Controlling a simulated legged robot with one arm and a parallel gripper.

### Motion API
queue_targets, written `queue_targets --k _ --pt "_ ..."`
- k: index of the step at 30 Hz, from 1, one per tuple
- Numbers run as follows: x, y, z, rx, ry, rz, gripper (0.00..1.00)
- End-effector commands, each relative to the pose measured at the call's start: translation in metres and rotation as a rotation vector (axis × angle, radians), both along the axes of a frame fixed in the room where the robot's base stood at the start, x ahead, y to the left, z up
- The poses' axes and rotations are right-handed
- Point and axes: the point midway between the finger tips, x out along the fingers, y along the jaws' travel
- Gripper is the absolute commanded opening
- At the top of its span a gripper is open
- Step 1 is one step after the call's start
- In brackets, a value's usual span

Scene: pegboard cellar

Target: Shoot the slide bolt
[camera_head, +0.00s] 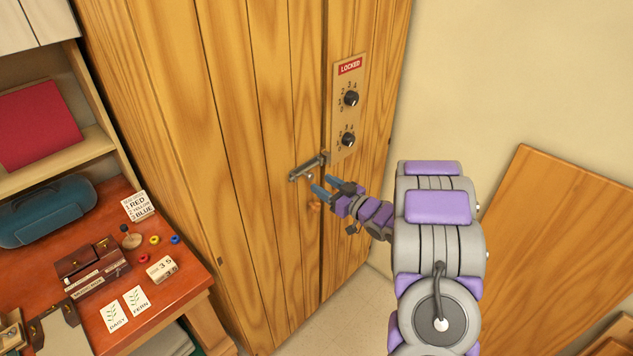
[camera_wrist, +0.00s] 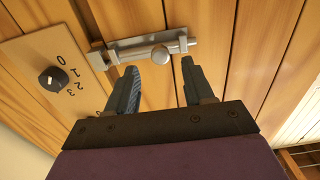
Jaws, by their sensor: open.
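A metal slide bolt (camera_head: 304,169) is mounted on the wooden cabinet door, close to the dark door seam. In the wrist view the bolt (camera_wrist: 135,44) lies across the planks, with its round knob (camera_wrist: 160,56) standing out from the bar. My gripper (camera_head: 325,187) is open and empty, just below the bolt in the head view. In the wrist view my gripper's fingers (camera_wrist: 159,72) point at the bolt, with the knob between the lines of the two tips. The tips look short of the knob; contact is not visible. I cannot tell how far the bar reaches across the seam.
A dial panel (camera_head: 346,112) with a red LOCKED sign (camera_head: 350,66) and two black knobs is right of the bolt. A red-brown desk (camera_head: 75,338) with cards and small items stands left. A wooden board (camera_head: 540,230) leans on the right wall.

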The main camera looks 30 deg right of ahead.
Motion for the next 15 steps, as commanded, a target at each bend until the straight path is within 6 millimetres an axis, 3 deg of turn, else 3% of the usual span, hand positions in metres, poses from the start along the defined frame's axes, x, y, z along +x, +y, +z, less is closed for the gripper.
queue_targets --k 6,15 --pt "0.028 0.01 -0.001 0.002 -0.002 0.002 0.52" --pt "0.037 0.013 -0.001 0.002 0.001 -0.001 0.52"
